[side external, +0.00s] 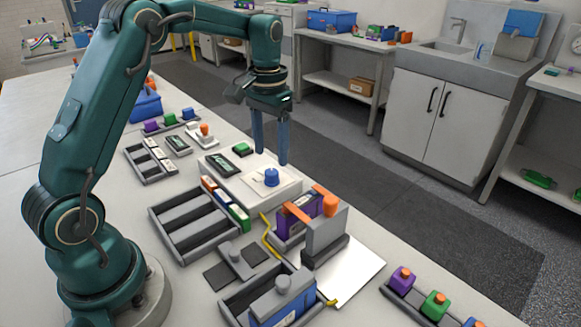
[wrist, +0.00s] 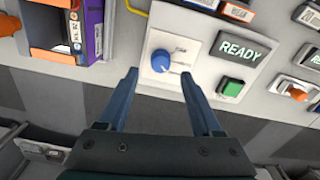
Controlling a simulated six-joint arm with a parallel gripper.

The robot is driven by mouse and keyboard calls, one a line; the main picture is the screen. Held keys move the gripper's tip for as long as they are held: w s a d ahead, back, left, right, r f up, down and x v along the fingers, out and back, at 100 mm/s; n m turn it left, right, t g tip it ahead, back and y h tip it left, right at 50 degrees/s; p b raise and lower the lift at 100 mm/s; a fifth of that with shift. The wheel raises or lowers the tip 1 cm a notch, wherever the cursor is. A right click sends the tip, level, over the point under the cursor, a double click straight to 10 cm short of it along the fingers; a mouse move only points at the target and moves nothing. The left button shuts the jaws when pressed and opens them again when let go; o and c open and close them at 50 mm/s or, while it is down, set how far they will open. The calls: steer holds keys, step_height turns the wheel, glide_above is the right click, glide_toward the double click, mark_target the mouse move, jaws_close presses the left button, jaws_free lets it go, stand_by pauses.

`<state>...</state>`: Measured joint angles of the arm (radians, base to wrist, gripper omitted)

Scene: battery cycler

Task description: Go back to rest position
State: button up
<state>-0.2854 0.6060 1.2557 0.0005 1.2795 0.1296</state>
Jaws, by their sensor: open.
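My gripper (side external: 269,157) is open and empty, pointing down over the white control panel (side external: 288,186). In the wrist view its two fingertips (wrist: 159,78) are apart on either side of the blue knob (wrist: 161,61), with nothing between them. The blue knob (side external: 271,177) sits on the panel, just below the fingertips in the side view. Whether a fingertip touches it cannot be told. The panel has a display reading READY (wrist: 241,50) and a green button (wrist: 230,87). My arm is stretched out over the bench.
A purple block (side external: 296,220) stands in a grey holder with an orange-topped clamp (side external: 327,233). A grey slotted tray (side external: 178,234) and a blue block (side external: 283,302) in another tray are nearer. The air above the bench looks clear.

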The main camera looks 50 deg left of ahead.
steer(key=r, duration=0.1)
steer(key=d+r+t, duration=0.1)
steer(key=r, duration=0.1)
steer(key=shift+w+r, duration=0.1)
steer(key=shift+r, duration=0.05)
steer(key=s+d+r+m+t, duration=0.2)
steer(key=s+d+r+t, duration=0.1)
steer(key=s+d+r, duration=0.4)
steer(key=s+d+f+t, duration=0.1)
steer(key=s+f, duration=0.3)
steer(key=s, duration=0.7)
steer(key=shift+d+f+t, duration=0.3)
steer(key=shift+d+f, duration=0.05)
